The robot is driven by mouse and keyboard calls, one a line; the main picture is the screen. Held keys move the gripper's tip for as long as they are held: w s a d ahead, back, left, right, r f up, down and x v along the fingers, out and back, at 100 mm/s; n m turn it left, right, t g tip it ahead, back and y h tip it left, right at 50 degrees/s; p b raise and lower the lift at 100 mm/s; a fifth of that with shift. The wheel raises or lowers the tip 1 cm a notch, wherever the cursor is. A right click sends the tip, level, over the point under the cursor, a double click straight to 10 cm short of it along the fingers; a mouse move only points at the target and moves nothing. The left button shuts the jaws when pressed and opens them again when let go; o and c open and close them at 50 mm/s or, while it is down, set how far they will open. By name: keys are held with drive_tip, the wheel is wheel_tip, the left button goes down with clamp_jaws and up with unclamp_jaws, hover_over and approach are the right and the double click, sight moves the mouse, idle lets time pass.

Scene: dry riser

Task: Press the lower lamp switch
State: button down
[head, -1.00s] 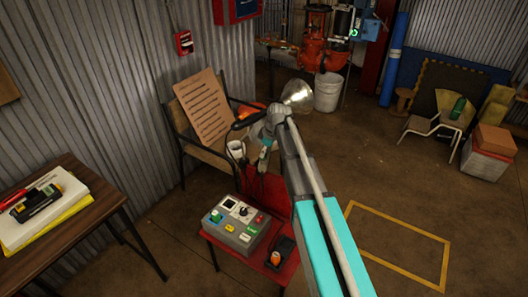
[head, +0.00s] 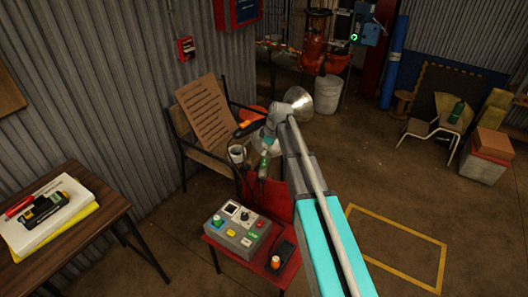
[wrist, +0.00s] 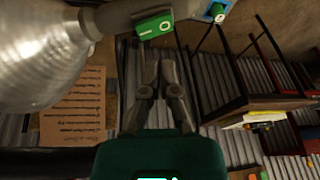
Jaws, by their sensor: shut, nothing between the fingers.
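A lamp with a silver shade (head: 298,102) shows behind the end of my arm in the head view. In the wrist view its large ribbed shade (wrist: 40,50) fills the upper left. A green rocker switch (wrist: 152,25) with white marks sits on a grey part beside the shade. My gripper (wrist: 160,60) is shut and empty, its fingertips pointing toward the green switch. In the picture a small gap lies between them. I cannot tell the true distance, nor whether this is the lower switch. A blue part with a green button (wrist: 218,12) shows at the top edge.
A grey control box (head: 237,228) stands on a red stool below my arm. A wooden table (head: 95,245) with books is at left. Open floor lies at right, around a yellow outline (head: 348,207).

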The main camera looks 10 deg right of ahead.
drive_tip(key=p+v, duration=0.8)
drive_tip(key=v, duration=0.1)
drive_tip(key=shift+w+d+r, duration=0.2)
drive_tip(key=shift+w+d, duration=0.25)
drive_tip(key=shift+w, duration=0.3)
drive_tip(key=shift+s, duration=0.1)
drive_tip(key=shift+s+a+r+n+t+p, duration=0.15)
drive_tip(key=shift+s+n, duration=0.1)
drive_tip(key=shift+s, duration=0.15)
drive_tip(key=shift+s+a+r+n+t+p, duration=0.1)
drive_tip(key=shift+s+n+t+p, duration=0.1)
drive_tip(key=shift+s+n, duration=0.15)
drive_tip(key=shift+s+a+r+n+t+p, duration=0.1)
drive_tip(key=shift+s+n+t+p, duration=0.1)
drive_tip(key=shift+s, duration=0.25)
drive_tip(key=shift+f, duration=0.2)
drive_tip(key=b, duration=1)
hover_over(264, 161)
drive_tip(key=f, duration=0.6)
drive_tip(key=s+f, duration=0.1)
drive_tip(key=f, duration=0.2)
drive_tip(key=shift+d+f, duration=0.25)
drive_tip(key=shift+f, duration=0.15)
drive_tip(key=shift+w+d+f+b, duration=0.1)
drive_tip(key=shift+w+f+b, duration=0.1)
drive_tip(key=shift+f+b, duration=0.7)
drive_tip(key=shift+w+d+f+b, duration=0.1)
drive_tip(key=shift+w+f+b, duration=0.1)
drive_tip(key=shift+f+b, duration=0.65)
drive_tip(key=shift+a, duration=0.2)
